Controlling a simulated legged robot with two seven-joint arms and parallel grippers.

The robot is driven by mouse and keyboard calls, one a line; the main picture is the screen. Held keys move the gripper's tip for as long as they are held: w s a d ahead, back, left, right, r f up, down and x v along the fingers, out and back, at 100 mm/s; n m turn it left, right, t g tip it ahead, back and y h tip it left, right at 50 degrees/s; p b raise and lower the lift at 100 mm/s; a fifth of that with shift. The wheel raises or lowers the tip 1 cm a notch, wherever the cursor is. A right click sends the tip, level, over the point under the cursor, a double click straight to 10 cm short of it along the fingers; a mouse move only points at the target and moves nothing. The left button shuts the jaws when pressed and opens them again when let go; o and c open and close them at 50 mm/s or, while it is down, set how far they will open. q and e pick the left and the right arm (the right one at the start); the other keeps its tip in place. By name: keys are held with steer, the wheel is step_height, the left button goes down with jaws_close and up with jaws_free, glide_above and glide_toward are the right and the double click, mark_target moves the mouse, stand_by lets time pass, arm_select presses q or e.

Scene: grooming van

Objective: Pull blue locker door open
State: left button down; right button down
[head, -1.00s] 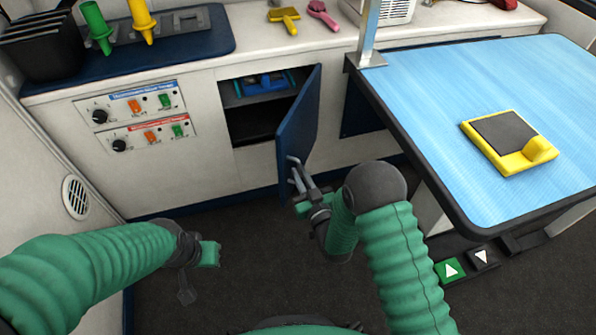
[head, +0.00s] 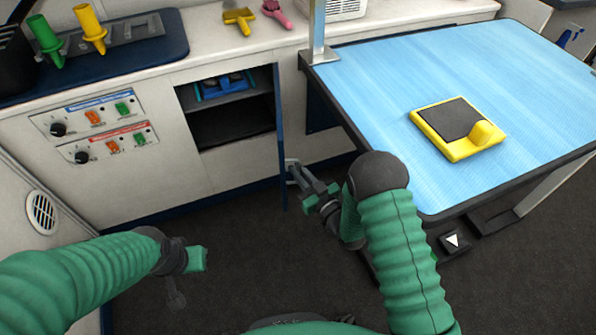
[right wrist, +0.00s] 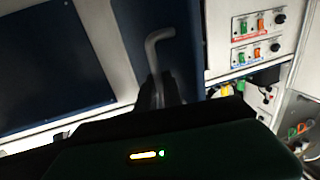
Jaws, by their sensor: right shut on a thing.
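The blue locker door (head: 281,140) stands swung out from the white cabinet and shows nearly edge-on in the head view. Its face also shows in the right wrist view (right wrist: 182,45), with a grey bar handle (right wrist: 157,45). My right gripper (head: 296,178) is shut on the handle at the door's lower outer part. The fingers show dark around the handle's lower part in the right wrist view. The locker opening (head: 232,125) shows a shelf with a blue item (head: 222,86) on it. My left gripper (head: 197,258) is low over the floor, away from the door; its fingers are unclear.
A blue-topped table (head: 380,90) with a yellow-framed pad (head: 458,128) stands right of the door, close to my right arm. A control panel (head: 97,125) is on the cabinet's left. Dark floor (head: 240,240) is clear before the locker.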

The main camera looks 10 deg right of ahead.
mark_target(298, 163)
steer(key=c, duration=1.5)
jaws_free()
steer(key=shift+w+a, duration=0.1)
steer(key=shift+a, duration=0.05)
step_height(298, 163, up, 4)
steer(key=p, duration=0.3)
steer(key=s+a+p, duration=0.2)
steer(key=s+p, duration=0.1)
steer(key=s, duration=1.3)
steer(key=shift+r, duration=0.45)
